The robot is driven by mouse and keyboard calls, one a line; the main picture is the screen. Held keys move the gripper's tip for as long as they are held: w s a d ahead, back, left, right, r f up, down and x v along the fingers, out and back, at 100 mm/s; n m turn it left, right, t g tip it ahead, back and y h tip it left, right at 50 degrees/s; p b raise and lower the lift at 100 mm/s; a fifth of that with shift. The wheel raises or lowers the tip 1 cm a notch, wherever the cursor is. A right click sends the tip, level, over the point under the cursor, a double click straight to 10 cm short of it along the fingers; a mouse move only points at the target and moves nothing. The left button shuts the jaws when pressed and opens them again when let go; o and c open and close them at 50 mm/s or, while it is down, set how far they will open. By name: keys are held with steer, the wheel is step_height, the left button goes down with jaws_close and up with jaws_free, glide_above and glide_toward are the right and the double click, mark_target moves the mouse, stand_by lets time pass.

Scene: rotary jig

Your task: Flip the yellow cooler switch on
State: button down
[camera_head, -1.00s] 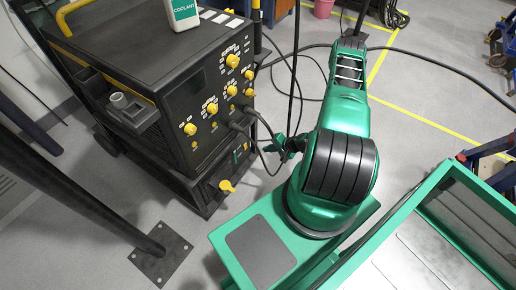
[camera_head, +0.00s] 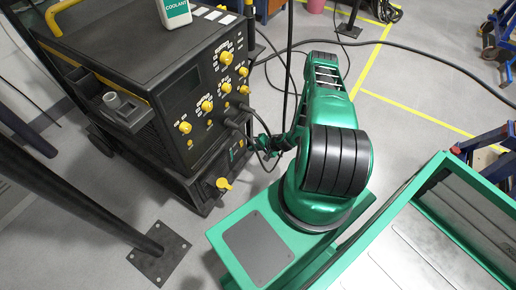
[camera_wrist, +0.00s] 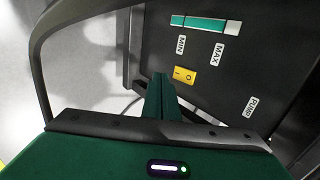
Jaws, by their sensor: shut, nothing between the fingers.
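The yellow cooler switch (camera_wrist: 184,75) sits on a dark panel in the wrist view, marked O and I. I cannot tell which way it is flipped. My gripper (camera_wrist: 160,78) is shut and empty, its dark green fingertips just left of the switch in the picture. I cannot tell whether they touch it. In the head view, my gripper (camera_head: 264,147) is beside the front of the lower cooler unit (camera_head: 205,196), under the black welding machine (camera_head: 190,85).
A green level gauge (camera_wrist: 204,23) with MIN and MAX labels is on the same panel, and a PUMP label (camera_wrist: 251,107) is lower right. A dark frame bar (camera_wrist: 88,12) curves around the left. Cables (camera_head: 240,118) hang near my gripper. A yellow valve (camera_head: 223,184) sticks out of the cooler.

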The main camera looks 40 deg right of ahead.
mark_target(242, 145)
steer(key=shift+w+a+f, duration=0.1)
steer(key=shift+w+a, duration=0.15)
steer(key=shift+w, duration=0.4)
steer(key=shift+w+a+f, duration=0.1)
steer(key=shift+w+a, duration=0.1)
steer(key=shift+w, duration=0.4)
steer(key=shift+w+a+f, duration=0.1)
steer(key=shift+w+a, duration=0.15)
steer(key=shift+w, duration=0.4)
steer(key=shift+w, duration=0.15)
steer(key=shift+r, duration=0.8)
